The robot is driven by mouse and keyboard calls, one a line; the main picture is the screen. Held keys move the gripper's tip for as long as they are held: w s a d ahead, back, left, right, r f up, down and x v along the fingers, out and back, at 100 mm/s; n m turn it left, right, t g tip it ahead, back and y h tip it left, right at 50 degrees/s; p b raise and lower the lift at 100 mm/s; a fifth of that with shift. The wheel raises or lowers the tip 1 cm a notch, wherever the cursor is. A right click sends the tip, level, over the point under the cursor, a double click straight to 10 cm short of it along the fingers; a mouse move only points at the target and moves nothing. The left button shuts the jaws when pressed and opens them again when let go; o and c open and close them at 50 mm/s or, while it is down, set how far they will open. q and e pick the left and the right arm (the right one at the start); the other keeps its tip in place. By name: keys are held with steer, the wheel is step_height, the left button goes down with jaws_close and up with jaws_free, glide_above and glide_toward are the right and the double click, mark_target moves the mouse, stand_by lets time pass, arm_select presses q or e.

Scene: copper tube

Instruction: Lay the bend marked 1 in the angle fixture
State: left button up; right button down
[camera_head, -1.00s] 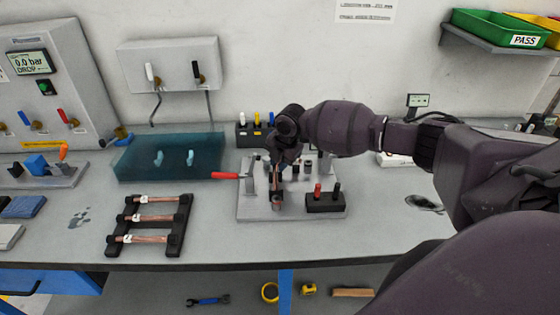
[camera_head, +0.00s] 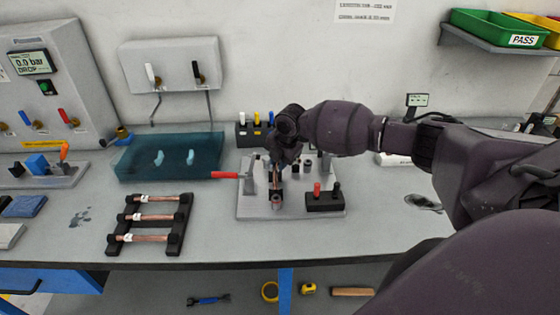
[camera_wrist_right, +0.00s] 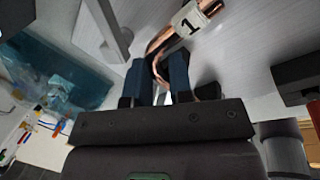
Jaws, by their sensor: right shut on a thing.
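My right gripper (camera_wrist_right: 157,82) is shut on the copper bend marked 1 (camera_wrist_right: 158,55). The bend's white label with the 1 (camera_wrist_right: 188,20) faces the wrist camera, beyond the fingers. In the head view my right gripper (camera_head: 282,162) hangs low over a light grey plate (camera_head: 252,210) with posts on it, and hides part of the bend. My left gripper is not in view.
A red-handled lever (camera_head: 226,175) juts left from the plate. A black block (camera_head: 325,203) with red and black knobs sits at its right. A black rack (camera_head: 178,240) holds three labelled copper tubes. A teal tray (camera_head: 135,168) stands behind the rack. Green bin (camera_head: 490,28) is upper right.

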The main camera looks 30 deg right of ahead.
steer(key=shift+s+a+f, duration=0.15)
steer(key=shift+s+f, duration=0.25)
steer(key=shift+f, duration=0.4)
steer(key=c, duration=1.2)
jaws_free()
steer(key=shift+c, duration=0.2)
steer(key=o, duration=0.3)
steer(key=shift+w+f, duration=0.1)
steer(key=shift+w, duration=0.05)
steer(key=w+a+v, duration=0.1)
steer(key=v, duration=1.1)
steer(key=shift+d+r+b, duration=0.35)
steer(key=shift+d+r, duration=0.05)
steer(key=shift+d, duration=0.1)
steer(key=shift+w, duration=0.15)
steer(key=shift+f, duration=0.1)
